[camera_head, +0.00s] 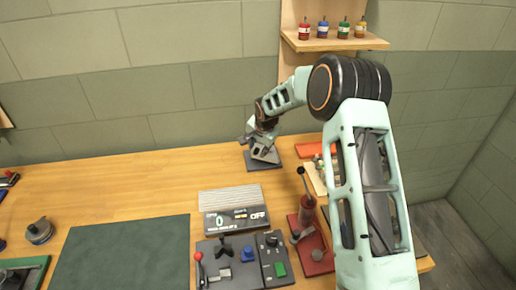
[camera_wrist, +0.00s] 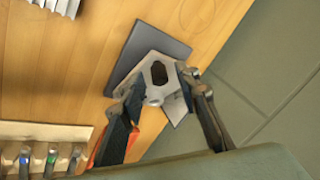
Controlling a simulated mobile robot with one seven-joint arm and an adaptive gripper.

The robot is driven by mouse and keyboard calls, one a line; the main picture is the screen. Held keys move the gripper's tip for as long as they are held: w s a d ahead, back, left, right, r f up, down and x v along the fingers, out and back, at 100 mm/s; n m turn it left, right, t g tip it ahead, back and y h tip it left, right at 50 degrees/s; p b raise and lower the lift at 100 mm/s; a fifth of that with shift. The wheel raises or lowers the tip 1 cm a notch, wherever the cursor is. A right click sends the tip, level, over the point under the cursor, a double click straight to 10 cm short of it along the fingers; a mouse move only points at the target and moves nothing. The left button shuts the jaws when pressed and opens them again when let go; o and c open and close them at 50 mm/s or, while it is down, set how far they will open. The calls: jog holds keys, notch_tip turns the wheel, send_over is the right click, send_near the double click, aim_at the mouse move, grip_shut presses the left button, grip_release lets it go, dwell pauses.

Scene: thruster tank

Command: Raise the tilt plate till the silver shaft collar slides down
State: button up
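In the wrist view, a dark square base (camera_wrist: 176,47) lies on the wooden bench. Over it is a light grey angular piece (camera_wrist: 141,62) with a dark oval opening, which looks like part of the tilt plate. A small round silver piece (camera_wrist: 154,98) sits at its near side and may be the shaft collar; I cannot tell for sure. My gripper (camera_wrist: 161,85) has its fingers wide apart on either side of the grey piece; contact is unclear. In the head view, my gripper (camera_head: 263,142) is low over the dark base (camera_head: 275,164), hiding much of the fixture.
A keyboard-like ribbed block (camera_head: 230,198), a display box (camera_head: 236,219) and a control panel (camera_head: 222,265) stand in front. A red-based lever press (camera_head: 312,250) is right of them. A shelf (camera_head: 335,42) holds several small bottles. The bench left of the base is clear.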

jog(key=v, duration=1.2)
dwell(0.3)
